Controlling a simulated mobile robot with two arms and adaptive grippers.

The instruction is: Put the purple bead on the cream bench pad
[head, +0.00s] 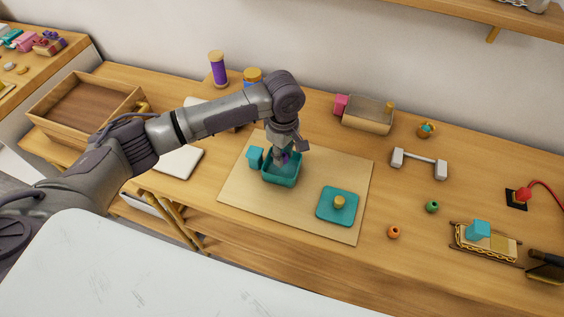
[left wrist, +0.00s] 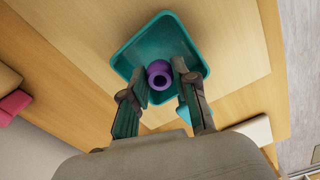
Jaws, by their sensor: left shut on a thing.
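The purple bead (left wrist: 157,75) is between the fingertips of my left gripper (left wrist: 161,82) in the left wrist view. The gripper is shut on it, with the fingertips inside a small open teal box (left wrist: 140,50). In the head view the gripper (head: 284,156) points down into the teal box (head: 280,182), and the bead shows only as a bit of purple (head: 286,157). Whether the bead touches the box floor is unclear. The box stands on the cream bench pad (head: 235,190). My right gripper is not in view.
A teal lid (head: 326,212) with a yellow knob lies on the pad's right part. A teal cube (head: 256,156) sits beside the box's left rim. Orange (head: 393,232) and green (head: 432,207) beads are right of the pad. The pad's front-left part is bare.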

